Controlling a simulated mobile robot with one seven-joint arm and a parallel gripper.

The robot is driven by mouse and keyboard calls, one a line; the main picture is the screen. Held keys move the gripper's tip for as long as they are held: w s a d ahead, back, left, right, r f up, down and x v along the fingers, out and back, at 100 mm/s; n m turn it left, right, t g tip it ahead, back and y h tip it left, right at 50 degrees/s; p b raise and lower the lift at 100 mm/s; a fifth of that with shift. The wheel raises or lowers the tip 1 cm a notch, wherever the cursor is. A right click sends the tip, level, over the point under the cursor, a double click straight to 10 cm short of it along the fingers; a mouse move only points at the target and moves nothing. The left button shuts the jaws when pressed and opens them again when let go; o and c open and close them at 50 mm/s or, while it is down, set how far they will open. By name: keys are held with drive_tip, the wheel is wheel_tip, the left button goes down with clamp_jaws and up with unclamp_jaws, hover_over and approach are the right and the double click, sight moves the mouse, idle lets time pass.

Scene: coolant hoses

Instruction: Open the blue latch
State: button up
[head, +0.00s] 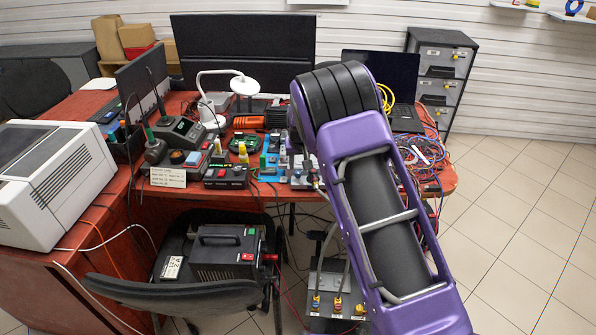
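A grey metal unit (330,265) with hoses stands low below the table's front edge, partly hidden behind my purple arm. Small coloured fittings in yellow, red and blue (316,301) sit in a row along its front. They are too small to tell which is the blue latch or whether any is open. My arm reaches from the lower right up to the table and bends there at its black joint. My gripper is hidden behind the arm, so its fingers do not show.
The red table (215,178) is crowded with electronics, a white lamp (243,85) and cables. A white printer-like machine (50,180) is at left. Tiled floor (530,215) is clear at right.

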sight(298, 173)
drive_tip(key=shift+x, duration=2.35)
clamp_jaws()
